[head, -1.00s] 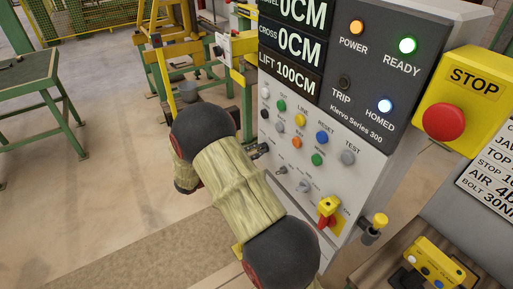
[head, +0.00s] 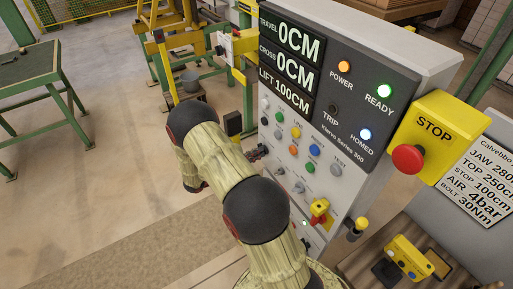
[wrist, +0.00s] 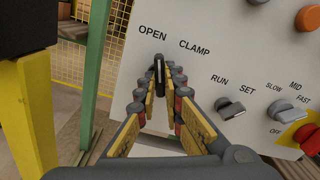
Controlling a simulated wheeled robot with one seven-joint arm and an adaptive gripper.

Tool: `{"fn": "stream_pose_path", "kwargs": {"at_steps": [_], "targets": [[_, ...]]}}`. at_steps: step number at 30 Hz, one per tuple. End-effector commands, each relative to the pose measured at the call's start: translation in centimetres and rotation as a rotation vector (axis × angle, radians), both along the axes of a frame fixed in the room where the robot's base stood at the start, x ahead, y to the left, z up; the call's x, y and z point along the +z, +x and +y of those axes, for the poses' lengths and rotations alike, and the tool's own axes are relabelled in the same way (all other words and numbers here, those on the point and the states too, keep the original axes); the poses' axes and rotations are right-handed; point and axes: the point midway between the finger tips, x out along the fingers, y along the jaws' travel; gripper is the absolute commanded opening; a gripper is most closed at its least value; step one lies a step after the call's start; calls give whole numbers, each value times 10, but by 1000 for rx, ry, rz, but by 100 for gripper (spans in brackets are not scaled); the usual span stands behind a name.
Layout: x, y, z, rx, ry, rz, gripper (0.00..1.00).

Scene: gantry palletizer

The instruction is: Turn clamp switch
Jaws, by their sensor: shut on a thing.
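The clamp switch (wrist: 158,70) is a small dark lever on the light panel face, below the labels OPEN and CLAMP in the wrist view. It stands roughly upright in the picture, between the two labels. My gripper (wrist: 159,88) has its yellow-padded fingers closed together on the lever at their tips. In the head view my gripper (head: 257,153) is at the left edge of the control panel (head: 345,190), and the switch itself is hidden there.
A RUN/SET switch (wrist: 231,108) and a SLOW/MID/FAST selector (wrist: 286,111) sit right of my gripper. A red knob (wrist: 308,138) is lower right. A yellow STOP box (head: 432,135) juts out at the panel's right. A yellow post (wrist: 30,120) stands left.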

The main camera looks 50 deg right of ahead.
Motion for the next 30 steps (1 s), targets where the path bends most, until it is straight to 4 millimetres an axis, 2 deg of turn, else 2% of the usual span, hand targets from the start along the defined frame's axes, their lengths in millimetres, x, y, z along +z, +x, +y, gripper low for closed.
{"fn": "stream_pose_path", "kwargs": {"at_steps": [13, 30], "targets": [[1, 2, 0, 1, 83, 263, 0], [-1, 2, 0, 2, 102, 323, 0]]}}
